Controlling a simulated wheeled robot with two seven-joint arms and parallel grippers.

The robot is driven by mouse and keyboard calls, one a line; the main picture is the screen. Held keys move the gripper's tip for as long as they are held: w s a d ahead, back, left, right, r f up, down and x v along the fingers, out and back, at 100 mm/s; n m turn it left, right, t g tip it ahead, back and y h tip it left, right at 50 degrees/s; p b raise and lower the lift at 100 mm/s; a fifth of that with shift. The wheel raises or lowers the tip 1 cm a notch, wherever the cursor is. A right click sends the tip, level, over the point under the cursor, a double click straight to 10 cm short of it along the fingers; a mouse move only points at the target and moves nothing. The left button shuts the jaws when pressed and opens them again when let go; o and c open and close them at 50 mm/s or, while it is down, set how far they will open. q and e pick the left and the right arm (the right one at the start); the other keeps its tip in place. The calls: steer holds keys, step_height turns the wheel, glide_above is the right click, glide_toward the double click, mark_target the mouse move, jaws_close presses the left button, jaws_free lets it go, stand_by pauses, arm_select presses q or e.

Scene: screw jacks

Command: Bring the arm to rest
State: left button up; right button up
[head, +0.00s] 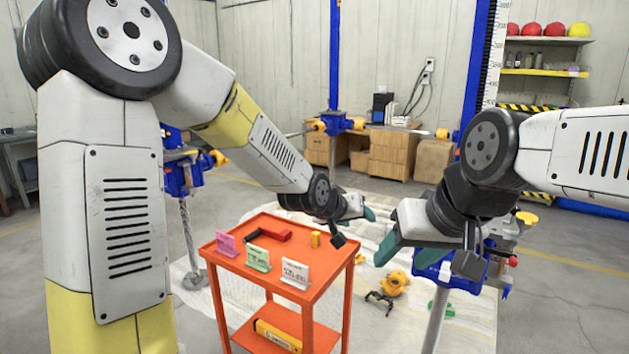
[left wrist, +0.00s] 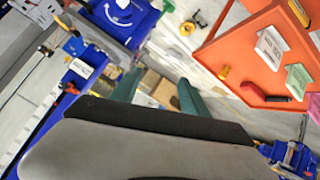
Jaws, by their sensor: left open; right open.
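My left gripper (head: 366,214) hangs in the air beyond the right rear corner of the orange cart (head: 262,281), with its arm reaching in from the left. In the left wrist view its two teal fingers (left wrist: 160,90) stand apart with nothing between them. My right gripper (head: 405,254) is lower and nearer, right of the cart and in front of a blue screw jack (head: 461,270). Its teal fingers point down and to the left, and I see nothing held in them. Part of the jack is hidden behind it.
The cart top carries a red-handled tool (head: 270,235), a small yellow block (head: 315,239) and pink, green and white cards. Yellow parts (head: 394,284) lie on the floor sheet. Another blue jack (head: 181,178) stands left behind my left arm. Wooden cabinets (head: 390,152) stand behind.

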arm_select(q)
steer(key=s+a+r+g+y, duration=0.1)
steer(key=s+a+r+y, duration=0.1)
steer(key=s+a, duration=1)
steer(key=s+a+r+n+g+y, duration=0.1)
steer(key=s+a+r, duration=0.3)
steer(key=s+a, duration=0.8)
steer(key=shift+s+a+r+g+y, duration=0.2)
steer(key=shift+s+r+g+y, duration=0.15)
steer(key=shift+s+y, duration=0.3)
steer(key=shift+w, duration=0.1)
